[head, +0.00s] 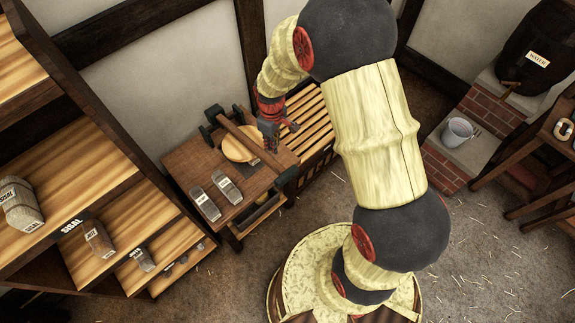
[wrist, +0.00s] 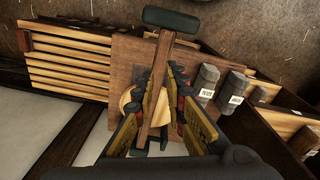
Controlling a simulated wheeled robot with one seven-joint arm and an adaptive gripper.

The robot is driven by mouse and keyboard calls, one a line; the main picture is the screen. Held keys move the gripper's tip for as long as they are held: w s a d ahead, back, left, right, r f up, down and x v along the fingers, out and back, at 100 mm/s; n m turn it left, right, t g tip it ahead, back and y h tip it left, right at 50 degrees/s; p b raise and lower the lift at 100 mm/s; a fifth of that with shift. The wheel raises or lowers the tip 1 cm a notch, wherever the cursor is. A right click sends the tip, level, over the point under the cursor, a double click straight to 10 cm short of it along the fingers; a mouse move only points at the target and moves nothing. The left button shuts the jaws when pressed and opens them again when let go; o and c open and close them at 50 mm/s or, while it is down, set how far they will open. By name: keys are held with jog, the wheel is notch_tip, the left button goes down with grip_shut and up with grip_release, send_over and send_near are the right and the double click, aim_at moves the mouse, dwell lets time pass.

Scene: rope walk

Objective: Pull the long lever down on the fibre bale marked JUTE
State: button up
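A long wooden lever (head: 236,131) crosses the small wooden table (head: 183,160) in the head view. The wrist view shows the lever (wrist: 161,52) with a dark crossbar handle (wrist: 171,19) at its far end. A round yellow disc lies under it. Two grey labelled blocks (head: 204,203) (head: 227,187) lie beside it; I cannot read JUTE on either. My gripper (head: 270,146) is over the table near the lever. In the wrist view its fingers (wrist: 168,72) stand apart, one on each side of the lever. I cannot tell whether they touch it.
Shelves (head: 133,215) with several labelled bales stand at left, one edge marked SISAL. A slatted bench (head: 312,118) adjoins the table. A brick stand (head: 451,168) with a bucket (head: 457,132) is at right. The floor in front is open, with scattered straw.

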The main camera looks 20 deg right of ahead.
aim_at(288, 176)
jog(key=r+n, duration=0.1)
jog(key=n, duration=0.1)
jog(key=s+r+n+p, duration=0.1)
jog(key=n, duration=0.1)
jog(key=s+r+n+g, duration=0.1)
jog(key=n, duration=0.1)
jog(key=shift+d+r, duration=0.25)
jog(key=shift+r, duration=0.15)
grip_shut()
jog(key=s+f+n, duration=0.1)
jog(key=f+n, duration=0.2)
jog(key=f, duration=0.1)
jog(key=s+d+f+n+b, duration=0.1)
jog(key=s+f+n, duration=0.1)
jog(key=f+n, duration=0.1)
jog(key=s+f+n+g, duration=0.1)
jog(key=s+f+n, duration=0.1)
jog(key=f, duration=0.4)
jog(key=shift+s+d+n+h, duration=0.2)
jog(key=shift+s+n+h, duration=0.1)
jog(key=shift+n, duration=0.2)
